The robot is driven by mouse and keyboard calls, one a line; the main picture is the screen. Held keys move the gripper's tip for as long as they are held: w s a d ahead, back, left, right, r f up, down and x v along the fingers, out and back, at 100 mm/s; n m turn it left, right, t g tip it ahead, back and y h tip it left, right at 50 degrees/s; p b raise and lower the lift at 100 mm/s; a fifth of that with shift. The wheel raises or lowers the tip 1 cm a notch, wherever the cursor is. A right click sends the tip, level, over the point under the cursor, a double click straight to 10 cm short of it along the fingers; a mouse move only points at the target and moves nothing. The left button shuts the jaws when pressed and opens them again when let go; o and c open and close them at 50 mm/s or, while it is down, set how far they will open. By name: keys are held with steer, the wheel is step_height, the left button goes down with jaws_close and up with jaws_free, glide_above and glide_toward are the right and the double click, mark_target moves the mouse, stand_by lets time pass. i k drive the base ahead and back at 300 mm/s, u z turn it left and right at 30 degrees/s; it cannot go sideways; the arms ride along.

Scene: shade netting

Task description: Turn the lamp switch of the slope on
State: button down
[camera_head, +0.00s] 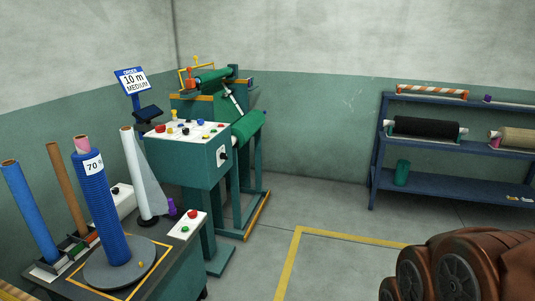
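The green machine's control box (204,168) stands left of centre, with a pale sloped top panel (196,139). A black rotary knob (223,154) on a white plate is on the box's side face. My gripper is not in view.
A dark bench (150,281) at front left bears a blue net roll (101,207), tubes and a white cone (149,181). A blue shelf (440,183) with rolls stands at right. Grey floor with a yellow line (287,262) is open between.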

mark_target(223, 155)
steer(key=z, duration=0.05)
steer(key=i, duration=0.85)
steer(key=u, duration=0.8)
steer(key=i, duration=0.65)
steer(key=u, duration=0.65)
